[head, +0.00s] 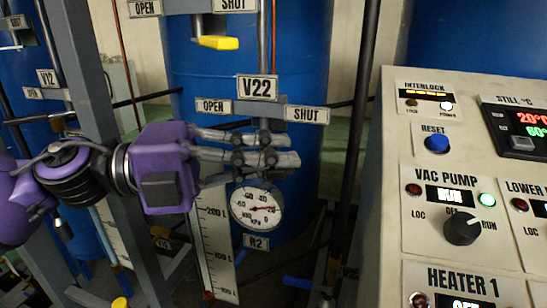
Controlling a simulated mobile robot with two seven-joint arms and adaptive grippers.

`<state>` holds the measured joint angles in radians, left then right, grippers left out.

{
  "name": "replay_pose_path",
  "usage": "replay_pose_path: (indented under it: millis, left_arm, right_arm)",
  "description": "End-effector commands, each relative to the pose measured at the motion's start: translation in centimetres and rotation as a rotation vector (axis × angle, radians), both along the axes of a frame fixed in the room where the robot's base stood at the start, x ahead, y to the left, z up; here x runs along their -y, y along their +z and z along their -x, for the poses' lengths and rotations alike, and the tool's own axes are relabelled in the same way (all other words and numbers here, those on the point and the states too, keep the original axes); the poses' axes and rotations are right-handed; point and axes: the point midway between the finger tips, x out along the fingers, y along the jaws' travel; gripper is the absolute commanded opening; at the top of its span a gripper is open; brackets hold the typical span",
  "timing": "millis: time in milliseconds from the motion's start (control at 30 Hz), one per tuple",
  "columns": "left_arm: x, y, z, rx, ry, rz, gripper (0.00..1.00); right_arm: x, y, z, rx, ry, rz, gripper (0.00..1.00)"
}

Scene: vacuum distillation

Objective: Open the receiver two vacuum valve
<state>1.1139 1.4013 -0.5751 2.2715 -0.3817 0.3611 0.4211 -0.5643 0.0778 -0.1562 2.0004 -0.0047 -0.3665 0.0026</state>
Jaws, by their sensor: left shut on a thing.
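My purple left gripper (285,158) reaches in from the left, its grey fingers level in front of the valve under the V22 tag (257,88). The fingers are shut at the valve handle, which they mostly hide, so its angle cannot be told. The OPEN label (213,106) is to the left above the fingers and the SHUT label (306,114) to the right. A round gauge (255,208) with a red needle hangs just below, over the R2 tag (256,241). My right gripper is not in view.
Another valve with a yellow handle (218,42) sits above. A grey upright post (88,100) crosses my left arm's area. A control panel (395,150) with VAC PUMP knob (462,229) fills the right. A blue tank (190,80) stands behind.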

Motion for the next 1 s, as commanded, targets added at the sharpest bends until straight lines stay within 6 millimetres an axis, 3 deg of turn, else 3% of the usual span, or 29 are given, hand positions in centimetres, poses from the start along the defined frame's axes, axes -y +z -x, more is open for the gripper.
replay_pose_path:
  millis: [333, 733, 767, 900, 1000]
  left_arm:
    - [-1.7, -0.1, 0.0, -0.002, -0.201, 0.003, 0.00]
    - [-2.0, 0.0, 0.1, 0.000, -0.232, 0.002, 0.00]
    - [-2.0, 0.0, 0.1, 0.000, -0.232, 0.002, 0.10]
    - [-2.0, 0.0, 0.1, 0.000, -0.231, 0.002, 0.29]
    - [-2.0, 0.0, 0.1, 0.001, -0.231, 0.002, 0.29]
  right_arm:
    - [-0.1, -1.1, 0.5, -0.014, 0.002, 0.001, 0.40]
    - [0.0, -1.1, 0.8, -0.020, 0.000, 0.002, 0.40]
    - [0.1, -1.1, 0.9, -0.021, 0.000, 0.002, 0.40]
    - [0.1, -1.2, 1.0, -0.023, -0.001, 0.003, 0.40]
    - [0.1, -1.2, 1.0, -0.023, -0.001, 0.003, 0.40]
